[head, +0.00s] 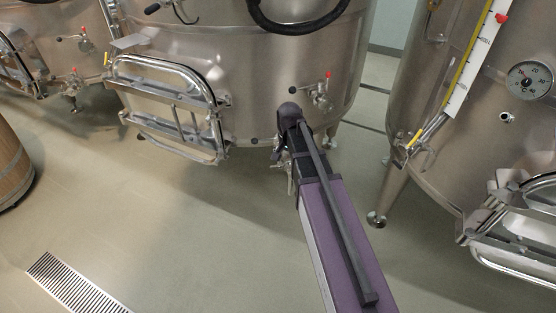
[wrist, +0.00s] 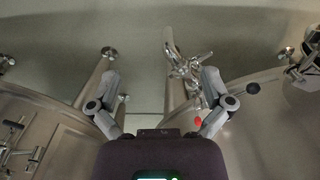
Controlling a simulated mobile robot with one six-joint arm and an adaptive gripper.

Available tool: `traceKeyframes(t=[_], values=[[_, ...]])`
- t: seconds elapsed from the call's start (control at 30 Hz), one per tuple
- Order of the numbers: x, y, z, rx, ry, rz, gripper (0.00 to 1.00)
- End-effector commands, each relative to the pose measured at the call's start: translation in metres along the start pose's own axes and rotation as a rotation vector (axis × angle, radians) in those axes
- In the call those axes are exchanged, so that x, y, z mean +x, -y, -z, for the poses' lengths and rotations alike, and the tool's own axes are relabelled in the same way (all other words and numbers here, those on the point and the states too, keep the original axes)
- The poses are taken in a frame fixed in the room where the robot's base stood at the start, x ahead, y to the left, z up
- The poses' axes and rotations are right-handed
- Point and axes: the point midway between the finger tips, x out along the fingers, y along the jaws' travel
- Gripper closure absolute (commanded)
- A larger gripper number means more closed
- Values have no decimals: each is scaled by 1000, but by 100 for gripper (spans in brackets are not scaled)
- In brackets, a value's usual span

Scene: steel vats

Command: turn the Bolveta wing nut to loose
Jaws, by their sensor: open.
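No name is legible on any vat, so I cannot tell which one is Bolveta, and I cannot make out a wing nut for certain. The middle steel vat (head: 240,70) has a framed rectangular hatch (head: 172,104) low on its wall. A red-tipped tap (head: 320,93) sits to the right of that hatch. In the wrist view my gripper (wrist: 161,80) is open, its two grey fingers wide apart with nothing between them. A metal valve fitting (wrist: 188,70) shows beyond the right finger, which partly covers it. My arm hides part of the middle vat's lower wall in the head view.
A right vat (head: 440,100) carries a dial thermometer (head: 529,80) and another framed hatch (head: 515,235). A left vat (head: 55,50) stands behind a wooden barrel (head: 12,165). A floor grate (head: 72,285) lies at lower left. Open floor (head: 170,225) lies before the vats.

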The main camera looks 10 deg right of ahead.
Motion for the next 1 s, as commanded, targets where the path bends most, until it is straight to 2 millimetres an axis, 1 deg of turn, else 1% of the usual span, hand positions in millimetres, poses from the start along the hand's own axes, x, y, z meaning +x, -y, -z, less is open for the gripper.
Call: traceKeyframes(t=[0.03, 0.1, 0.2, 0.3, 0.4, 0.5, 0.6, 1.0], values=[[3, 16, 24, 73, 0, 0, 0], [5, 31, 45, 181, 0, 0, 0], [7, 49, 72, 330, 0, 0, 0], [9, 65, 95, 459, 0, 0, 0], [11, 77, 112, 561, 0, 0, 0], [11, 84, 122, 630, 0, 0, 0], [12, 87, 127, 668, 0, 0, 0], [12, 88, 128, 680, 0, 0, 0]])
